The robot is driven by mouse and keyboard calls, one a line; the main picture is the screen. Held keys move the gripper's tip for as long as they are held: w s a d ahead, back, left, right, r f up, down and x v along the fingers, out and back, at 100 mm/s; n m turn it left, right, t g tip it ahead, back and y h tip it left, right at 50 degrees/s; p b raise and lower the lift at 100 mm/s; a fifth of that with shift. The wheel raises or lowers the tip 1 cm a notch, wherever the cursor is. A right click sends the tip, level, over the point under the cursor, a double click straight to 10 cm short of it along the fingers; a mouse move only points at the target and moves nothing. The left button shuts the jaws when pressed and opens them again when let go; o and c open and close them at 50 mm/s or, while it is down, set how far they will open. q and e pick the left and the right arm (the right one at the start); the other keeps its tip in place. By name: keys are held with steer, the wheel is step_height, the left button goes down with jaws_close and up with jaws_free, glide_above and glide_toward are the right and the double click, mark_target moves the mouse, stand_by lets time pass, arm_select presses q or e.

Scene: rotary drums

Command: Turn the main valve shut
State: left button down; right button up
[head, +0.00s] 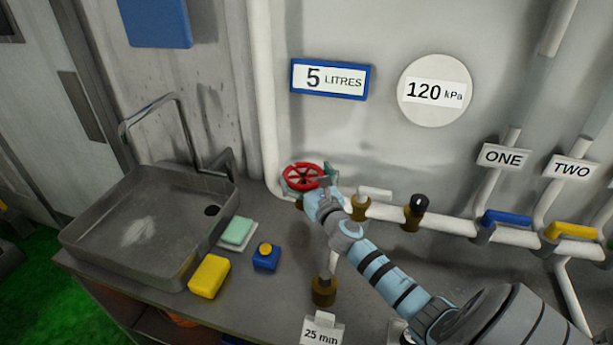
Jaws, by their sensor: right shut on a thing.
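A red round handwheel (302,175), which looks like the main valve, sits on the pipe at the back of the counter, right of the sink. My right gripper (325,185) reaches in from the lower right and is shut at the right side of the wheel's rim. The fingertips are small and partly hidden, so the exact grip is hard to see. A greenish valve body shows behind the wheel. My left gripper is not in view.
Along the pipe to the right are a white lever (375,193), a black-topped brass fitting (415,210), a blue lever (507,218) and a yellow lever (573,230). A sink (130,250), yellow block (209,277) and blue button box (265,258) stand left.

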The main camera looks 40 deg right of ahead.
steer(key=shift+w+a+f+m+g+h+b, duration=0.15)
steer(key=shift+m+g+h, duration=0.4)
steer(key=shift+m+h, duration=0.35)
steer(key=shift+s+m+g+h+b, duration=0.1)
steer(key=shift+m+g+h, duration=0.5)
steer(key=shift+h, duration=0.5)
steer(key=shift+w+a+f+m+g+h+b, duration=0.15)
steer(key=shift+m+g+h, duration=0.3)
steer(key=shift+m+h, duration=0.45)
steer(key=shift+s+r+h, duration=0.1)
steer(key=shift+h, duration=0.3)
steer(key=o, duration=0.8)
steer(key=shift+w+d, duration=0.2)
steer(key=v, duration=1.2)
steer(key=shift+w+r, duration=0.1)
steer(key=shift+r, duration=0.05)
